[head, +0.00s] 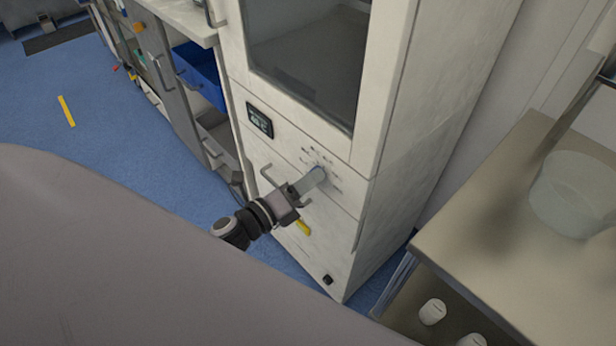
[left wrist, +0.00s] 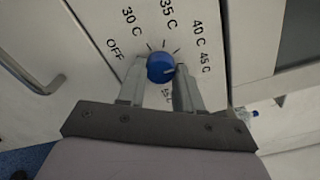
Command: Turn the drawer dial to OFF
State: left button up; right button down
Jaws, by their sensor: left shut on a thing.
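The dial (left wrist: 160,66) is a round blue knob on the white drawer front (head: 345,205) of a tall cabinet. In the left wrist view, printed labels stand around it: OFF at left, then 30 C, 35 C, 40 C and 45 C clockwise, and a partly hidden label below. A pale mark on the knob points right, roughly toward the 45 C side. My left gripper (left wrist: 158,70) is shut on the dial, one finger on each side. In the head view the left gripper (head: 316,177) reaches the panel and mostly covers the dial. My right gripper is not in view.
A small black display (head: 259,120) sits on the panel, upper left of the dial. A drawer handle (head: 268,176) sticks out near my left gripper. A table (head: 500,235) with a clear round container (head: 575,195) stands at right. Blue floor (head: 110,140) is open at left.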

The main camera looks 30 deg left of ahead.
pick_arm(q)
jog(key=shift+a+r+n+p, duration=0.1)
jog(key=shift+n+p, duration=2.05)
jog(key=shift+n, duration=4.9)
jog(key=shift+a+n+p, duration=0.1)
jog(key=shift+n+p, duration=2)
jog(key=shift+n, duration=4.95)
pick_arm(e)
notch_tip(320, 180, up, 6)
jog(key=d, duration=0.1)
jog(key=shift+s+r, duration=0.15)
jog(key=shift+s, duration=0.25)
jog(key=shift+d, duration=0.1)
pick_arm(q)
jog(key=o, duration=1)
jog(key=shift+o, duration=0.2)
jog(key=shift+s, duration=0.1)
